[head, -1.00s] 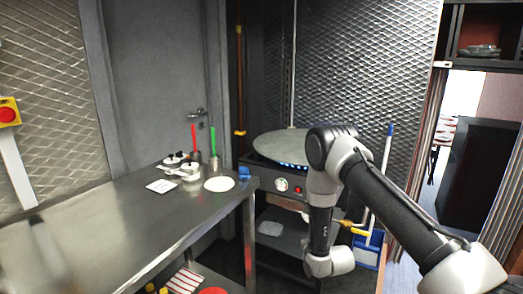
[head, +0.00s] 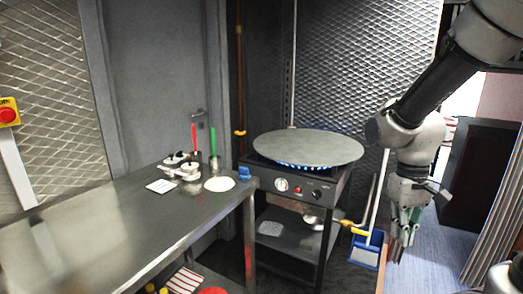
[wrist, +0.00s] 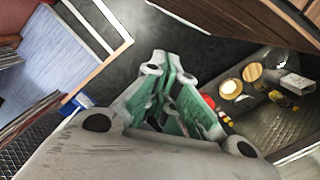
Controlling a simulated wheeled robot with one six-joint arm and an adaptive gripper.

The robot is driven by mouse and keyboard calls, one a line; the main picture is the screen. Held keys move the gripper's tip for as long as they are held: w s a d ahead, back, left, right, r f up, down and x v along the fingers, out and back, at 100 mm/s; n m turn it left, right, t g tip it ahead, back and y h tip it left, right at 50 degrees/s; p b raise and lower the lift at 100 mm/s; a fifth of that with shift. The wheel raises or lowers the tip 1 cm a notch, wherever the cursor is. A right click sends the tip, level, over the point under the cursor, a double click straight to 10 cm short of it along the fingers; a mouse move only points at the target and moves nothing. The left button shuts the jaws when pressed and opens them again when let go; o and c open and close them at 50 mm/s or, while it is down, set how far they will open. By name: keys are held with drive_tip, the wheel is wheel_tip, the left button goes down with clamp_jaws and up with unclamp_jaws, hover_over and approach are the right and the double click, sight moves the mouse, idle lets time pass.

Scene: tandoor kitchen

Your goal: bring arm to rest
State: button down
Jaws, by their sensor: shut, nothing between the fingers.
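My gripper (head: 404,238) hangs at the right side of the head view, fingers pointing down, beside the stove and above the floor. It is shut and empty. In the wrist view my gripper (wrist: 165,95) shows green-padded fingers close together, with dark floor beyond them. My arm comes in from the upper right of the head view and bends down at the elbow.
A steel table (head: 110,222) stands at left with a white disc (head: 219,184) and utensils. A round griddle (head: 308,147) sits over blue flames on the stove (head: 300,185). A blue dustpan (head: 366,250) stands near my gripper. Floor at right (head: 440,250) is clear.

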drive_tip(key=s+d+r+t, duration=0.2)
drive_tip(key=s+r, duration=0.2)
drive_tip(key=r, duration=0.2)
drive_tip(key=s+d+r+m+t, duration=0.1)
drive_tip(key=s+d+r+t, duration=0.1)
drive_tip(key=r, duration=0.5)
drive_tip(key=shift+s+t, duration=0.8)
drive_tip(key=shift+s, duration=0.2)
drive_tip(key=shift+r, duration=0.1)
